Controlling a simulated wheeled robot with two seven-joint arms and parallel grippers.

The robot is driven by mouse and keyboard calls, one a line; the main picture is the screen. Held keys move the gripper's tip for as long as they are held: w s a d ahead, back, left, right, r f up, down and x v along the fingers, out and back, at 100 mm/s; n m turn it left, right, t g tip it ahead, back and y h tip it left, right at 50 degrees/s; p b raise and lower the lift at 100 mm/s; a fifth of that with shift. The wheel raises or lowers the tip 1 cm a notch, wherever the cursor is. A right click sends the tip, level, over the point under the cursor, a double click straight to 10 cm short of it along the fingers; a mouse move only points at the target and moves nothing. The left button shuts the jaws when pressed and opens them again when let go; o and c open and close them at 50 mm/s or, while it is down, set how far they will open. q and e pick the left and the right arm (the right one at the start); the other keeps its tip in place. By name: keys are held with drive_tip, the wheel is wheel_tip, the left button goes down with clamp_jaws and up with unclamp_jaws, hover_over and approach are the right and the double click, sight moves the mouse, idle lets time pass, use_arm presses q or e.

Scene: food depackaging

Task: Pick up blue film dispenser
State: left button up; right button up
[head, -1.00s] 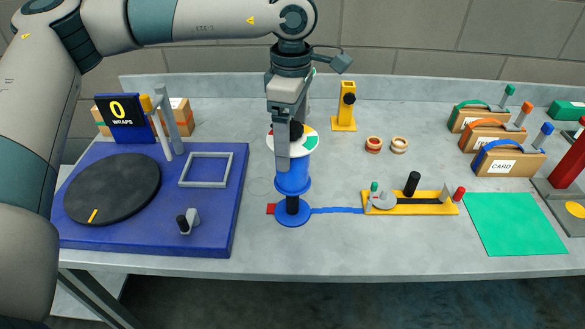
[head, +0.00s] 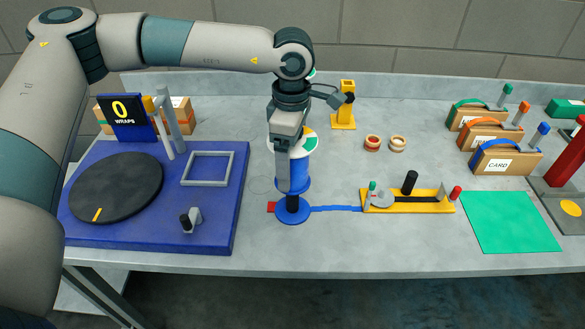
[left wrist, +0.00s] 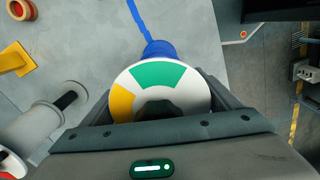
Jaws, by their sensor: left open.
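The blue film dispenser (head: 300,172) stands upright on a round blue base. Its round top is white with coloured segments; green and yellow ones show in the left wrist view (left wrist: 155,75). A blue film strip (head: 335,209) runs right from its base. My left gripper (head: 285,185) points down at the dispenser and hides part of it in the head view. In the left wrist view its open fingers lie on either side of the round top. I cannot tell whether they touch it. My right gripper is not in view.
A blue platform (head: 130,235) with a black turntable (head: 118,188) stands left. A yellow fixture (head: 405,207) with a black post lies right of the dispenser. A yellow stand (head: 345,120) and wooden rings (head: 373,143) are behind. A green mat (head: 510,222) lies right. A pale roll (left wrist: 40,125) shows in the left wrist view.

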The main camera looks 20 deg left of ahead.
use_arm(q)
drive_tip(key=shift+c, duration=0.7)
drive_tip(key=c, duration=0.9)
drive_tip(key=shift+w+r, duration=0.1)
drive_tip(key=shift+r, duration=0.05)
drive_tip(key=shift+c, duration=0.2)
drive_tip(key=shift+r+b, duration=0.45)
drive_tip(key=shift+b, duration=0.1)
drive_tip(key=r+b, duration=0.1)
drive_tip(key=d+r+b, duration=0.1)
drive_tip(key=r, duration=0.1)
drive_tip(key=s+d+r+b, duration=0.3)
drive_tip(key=d+r, duration=0.4)
drive_tip(key=d, duration=0.3)
drive_tip(key=shift+d+b, duration=0.15)
drive_tip(key=shift+b, duration=0.65)
